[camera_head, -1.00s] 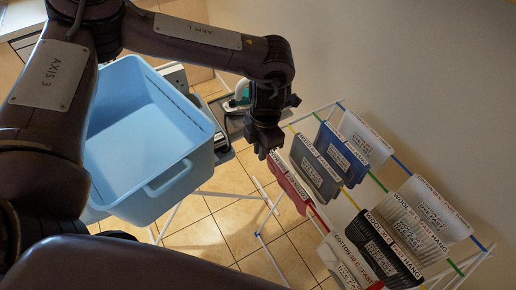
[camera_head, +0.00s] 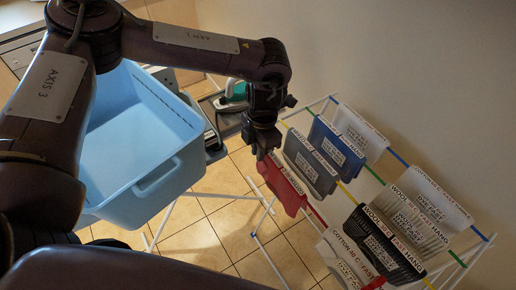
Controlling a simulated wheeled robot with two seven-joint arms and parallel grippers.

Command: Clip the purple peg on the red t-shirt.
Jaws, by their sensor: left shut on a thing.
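The red t-shirt (camera_head: 281,186) hangs over the near side of the drying rack, at its left end. My left gripper (camera_head: 262,154) points down at the upper left end of the shirt's fold. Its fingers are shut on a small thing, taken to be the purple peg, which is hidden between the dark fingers. The fingertips overlap the shirt's edge in the picture; I cannot tell whether they touch it. My right gripper is not in view.
The drying rack (camera_head: 466,266) holds several other labelled garments, including a grey one (camera_head: 309,170) and a blue one (camera_head: 335,148) beside the red shirt. A light blue basket (camera_head: 140,150) stands left of my gripper. A wall rises behind the rack.

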